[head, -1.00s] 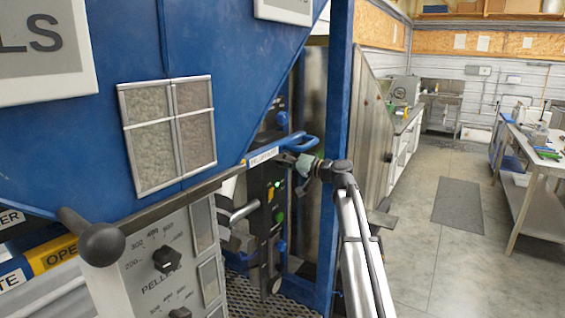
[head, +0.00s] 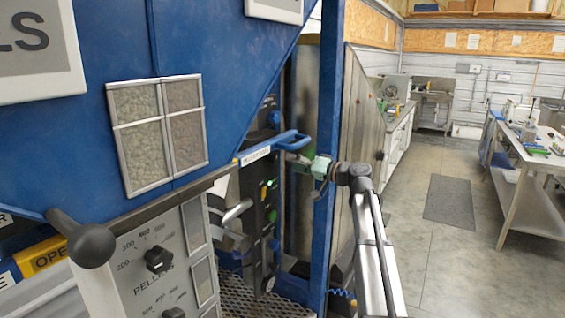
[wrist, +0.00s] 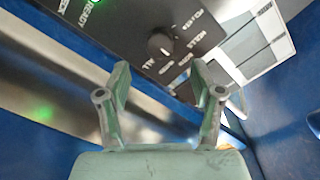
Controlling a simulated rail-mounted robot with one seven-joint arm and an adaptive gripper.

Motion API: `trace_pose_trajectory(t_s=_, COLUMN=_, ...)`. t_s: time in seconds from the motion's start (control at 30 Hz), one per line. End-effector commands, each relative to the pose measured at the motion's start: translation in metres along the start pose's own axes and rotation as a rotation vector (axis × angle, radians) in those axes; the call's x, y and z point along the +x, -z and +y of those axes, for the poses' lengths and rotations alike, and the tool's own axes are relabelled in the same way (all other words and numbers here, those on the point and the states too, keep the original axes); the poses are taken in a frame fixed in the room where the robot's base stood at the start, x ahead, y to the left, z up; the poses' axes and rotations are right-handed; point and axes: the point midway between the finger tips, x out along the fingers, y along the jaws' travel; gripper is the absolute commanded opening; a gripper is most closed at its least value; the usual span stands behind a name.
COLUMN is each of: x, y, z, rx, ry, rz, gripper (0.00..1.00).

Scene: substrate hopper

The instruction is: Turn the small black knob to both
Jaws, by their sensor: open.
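The small black knob (wrist: 161,46) shows in the wrist view on a black panel (wrist: 133,30) with white lettering around it. One label by it reads "ALL"; I cannot read the others surely, nor the knob's exact setting. My gripper (wrist: 160,68) is open and empty, its two greenish fingers spread below the knob in the picture, apart from it. In the head view my gripper (head: 304,160) reaches leftward past the blue post toward the dark control panel (head: 258,215). The small knob cannot be made out there.
A blue handle (head: 290,139) sticks out just above my gripper. The blue upright post (head: 326,120) stands beside my wrist. A lever with a black ball (head: 92,245) and a grey dial panel (head: 150,270) are at lower left.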

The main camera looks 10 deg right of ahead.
Motion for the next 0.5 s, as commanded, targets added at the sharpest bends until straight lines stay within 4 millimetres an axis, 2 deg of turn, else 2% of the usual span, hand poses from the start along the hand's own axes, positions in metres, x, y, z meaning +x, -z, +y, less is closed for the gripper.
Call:
trace_pose_trajectory(t_s=0.03, x=-0.011, y=-0.001, z=-0.001, rx=0.0, ry=-0.001, rz=0.001, gripper=0.66)
trace_pose_trajectory(t_s=0.2, x=-0.031, y=0.0, z=0.0, rx=0.0, ry=0.0, rz=0.001, gripper=0.66)
trace_pose_trajectory(t_s=0.5, x=-0.04, y=0.0, z=0.0, rx=0.001, ry=0.001, rz=0.0, gripper=0.66)
